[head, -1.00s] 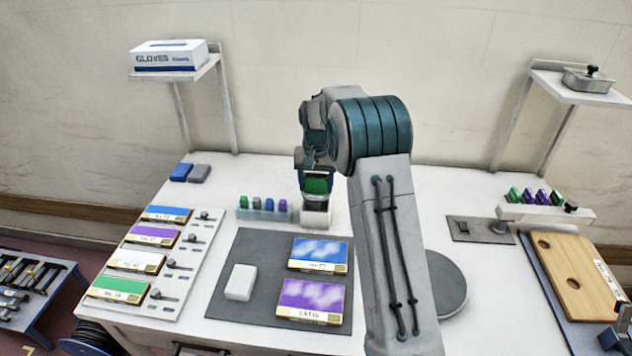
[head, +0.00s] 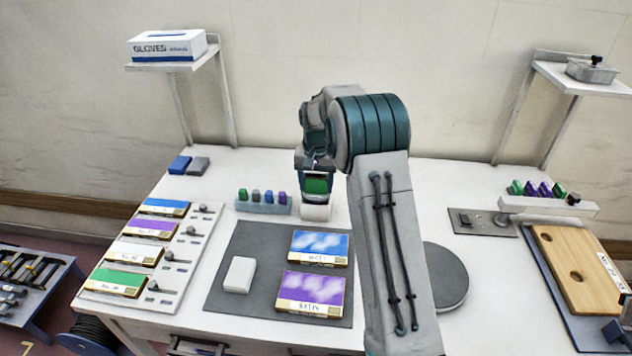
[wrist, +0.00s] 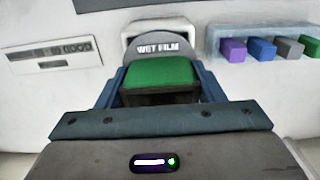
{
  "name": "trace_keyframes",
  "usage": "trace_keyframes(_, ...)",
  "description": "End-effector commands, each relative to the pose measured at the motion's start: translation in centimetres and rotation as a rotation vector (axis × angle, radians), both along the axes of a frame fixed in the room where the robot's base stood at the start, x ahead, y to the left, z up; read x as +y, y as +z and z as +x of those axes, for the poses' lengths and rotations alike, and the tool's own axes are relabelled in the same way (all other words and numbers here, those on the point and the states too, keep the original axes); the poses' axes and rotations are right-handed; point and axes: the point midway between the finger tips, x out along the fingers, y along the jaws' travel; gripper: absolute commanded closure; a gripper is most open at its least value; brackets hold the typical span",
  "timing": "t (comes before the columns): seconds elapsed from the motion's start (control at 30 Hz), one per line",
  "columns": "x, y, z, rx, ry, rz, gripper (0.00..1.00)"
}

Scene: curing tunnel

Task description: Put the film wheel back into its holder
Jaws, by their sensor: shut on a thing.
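The film wheel (wrist: 160,48) shows as a grey rounded plate marked "WET FILM" with a green block on its near side. My gripper (wrist: 158,84) is shut on it, with one blue finger on each side of the green part. In the head view my gripper (head: 317,178) points down at the back middle of the table, with the green part between its fingers. The white holder (head: 315,213) stands right below, and its frame shows behind the wheel in the wrist view (wrist: 130,30). The wheel's lower edge is hidden, so I cannot tell how deep it sits.
A pale rack (head: 263,207) with several coloured blocks stands close left of the holder. A grey mat (head: 225,295) with a white block and two labelled panels lies in front. A round grey disc (head: 447,278) is at right, partly behind my arm.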

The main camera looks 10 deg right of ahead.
Motion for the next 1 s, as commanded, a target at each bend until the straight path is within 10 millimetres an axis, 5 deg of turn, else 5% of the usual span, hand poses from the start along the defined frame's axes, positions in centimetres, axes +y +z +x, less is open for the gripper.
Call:
trace_keyframes(0.53,0.0,-0.67,0.02,-0.001,0.0,0.0,0.7)
trace_keyframes(0.57,0.0,-0.67,0.02,-0.001,0.0,0.0,0.36)
trace_keyframes(0.63,-0.01,-0.67,0.02,-0.001,0.0,0.0,0.16)
trace_keyframes(0.83,0.0,-0.69,0.01,-0.001,0.0,0.0,0.13)
trace_keyframes(0.9,-0.01,-0.74,-0.01,0.0,0.0,0.0,0.0)
trace_keyframes(1.0,-0.01,-0.74,-0.01,0.0,0.0,0.0,0.0)
